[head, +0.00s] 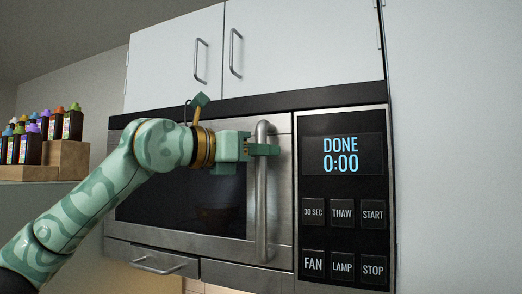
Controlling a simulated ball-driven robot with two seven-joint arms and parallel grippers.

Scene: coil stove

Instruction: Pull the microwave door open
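The microwave (205,240) is built in under white cabinets, and its door, with a dark window (165,210), looks shut. The door's vertical metal handle (261,205) is near its right edge. My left gripper (264,150) is at the upper part of this handle, coming from the left. One green finger crosses in front of the bar; the other finger is hidden, so I cannot tell how tightly the fingers close. My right gripper is not in view.
The control panel (342,235) right of the door reads DONE 0:00 above several buttons. Cabinet doors (300,60) hang above. Several dark bottles with coloured caps (72,125) stand on wooden steps (65,158) at the left. A drawer-like front with a handle (158,268) sits below the door.

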